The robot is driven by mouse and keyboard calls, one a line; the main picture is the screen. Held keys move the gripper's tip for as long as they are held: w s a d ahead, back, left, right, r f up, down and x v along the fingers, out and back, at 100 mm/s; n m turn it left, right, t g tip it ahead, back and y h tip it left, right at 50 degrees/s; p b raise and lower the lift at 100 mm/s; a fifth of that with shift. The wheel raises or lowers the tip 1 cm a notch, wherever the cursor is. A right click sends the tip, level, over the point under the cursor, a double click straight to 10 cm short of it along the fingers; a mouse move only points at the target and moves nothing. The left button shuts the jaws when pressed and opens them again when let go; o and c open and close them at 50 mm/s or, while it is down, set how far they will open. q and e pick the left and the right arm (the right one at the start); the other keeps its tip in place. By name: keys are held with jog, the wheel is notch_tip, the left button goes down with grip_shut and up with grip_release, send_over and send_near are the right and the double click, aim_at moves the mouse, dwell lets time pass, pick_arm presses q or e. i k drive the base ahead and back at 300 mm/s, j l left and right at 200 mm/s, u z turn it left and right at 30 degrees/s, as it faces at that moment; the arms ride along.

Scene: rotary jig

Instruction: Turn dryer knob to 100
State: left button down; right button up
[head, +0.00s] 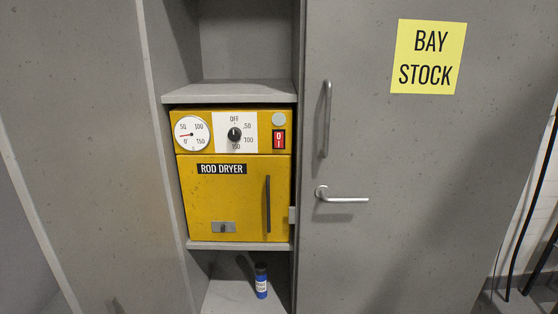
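The yellow rod dryer (205,200) sits in a cabinet bay at the middle left of the head view. Its black round knob (235,134) is on a white dial plate marked OFF, 50, 100 and 150. The knob's pointer is too small to read with certainty. A round gauge (192,133) with a red needle is left of the knob. A red switch (279,139) is right of it. The dryer door with its dark vertical handle (267,204) is closed. Neither of my grippers is in view.
A grey shelf (229,92) lies just above the dryer. A blue bottle (261,281) stands on the lower shelf. A tall grey door with a lever handle (340,195) and a yellow BAY STOCK sign (428,57) is on the right. Nothing blocks the dryer's front.

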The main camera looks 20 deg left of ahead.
aim_at(235, 134)
jog(key=k+j+u, duration=0.25)
jog(key=k, duration=0.2)
jog(key=k+j+u, duration=0.25)
jog(key=k, duration=0.15)
